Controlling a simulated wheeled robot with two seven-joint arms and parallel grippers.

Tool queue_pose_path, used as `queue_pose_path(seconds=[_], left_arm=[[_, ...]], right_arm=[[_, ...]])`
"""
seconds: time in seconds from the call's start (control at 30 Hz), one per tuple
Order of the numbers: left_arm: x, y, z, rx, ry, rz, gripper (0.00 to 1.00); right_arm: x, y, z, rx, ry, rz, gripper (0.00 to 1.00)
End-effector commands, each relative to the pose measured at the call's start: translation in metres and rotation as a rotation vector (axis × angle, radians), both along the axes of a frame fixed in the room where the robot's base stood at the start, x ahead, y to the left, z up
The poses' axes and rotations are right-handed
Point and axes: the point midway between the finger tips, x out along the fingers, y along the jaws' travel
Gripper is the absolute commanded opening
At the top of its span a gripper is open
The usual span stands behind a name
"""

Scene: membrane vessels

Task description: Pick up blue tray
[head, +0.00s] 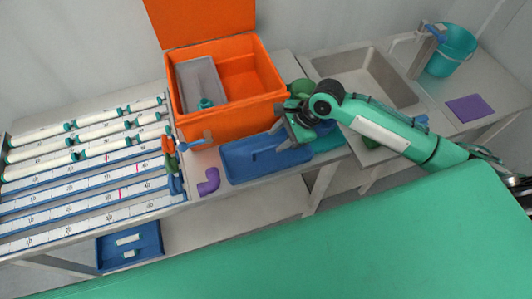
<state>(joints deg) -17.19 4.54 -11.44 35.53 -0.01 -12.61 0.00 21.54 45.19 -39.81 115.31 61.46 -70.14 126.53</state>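A blue tray (238,172) lies on the metal table in front of the orange box. My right arm comes in from the right, and my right gripper (288,136) is over the tray's right end, hiding part of its far edge. I cannot tell whether its fingers touch the tray, or whether they are open or shut. A second, smaller blue tray (103,257) sits on the lower shelf at the left with two white pieces in it. My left gripper is not in view.
An open orange box (232,126) holding a grey bin (201,80) stands behind the tray. A purple elbow pipe (209,182) lies left of the tray. White tubes (40,155) and marked rails fill the left. A sink (370,78) and teal bucket (452,50) are at right.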

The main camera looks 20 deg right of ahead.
Motion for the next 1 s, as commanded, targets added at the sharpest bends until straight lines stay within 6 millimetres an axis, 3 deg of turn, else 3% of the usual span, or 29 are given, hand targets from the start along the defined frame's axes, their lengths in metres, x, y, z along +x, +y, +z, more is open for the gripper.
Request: queue_pose_path(seconds=[0.33,0.6,0.87,1.0], left_arm=[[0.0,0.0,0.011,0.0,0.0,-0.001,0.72],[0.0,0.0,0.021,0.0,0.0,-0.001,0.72],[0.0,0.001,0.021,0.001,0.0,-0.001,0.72],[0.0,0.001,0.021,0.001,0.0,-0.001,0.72]], right_arm=[[0.005,0.017,-0.026,0.0,0.0,0.001,0.39],[0.012,0.035,-0.057,-0.001,-0.003,0.001,0.39],[0.012,0.036,-0.061,-0.002,-0.003,0.001,0.39],[0.012,0.036,-0.061,-0.002,-0.003,0.001,0.13]])
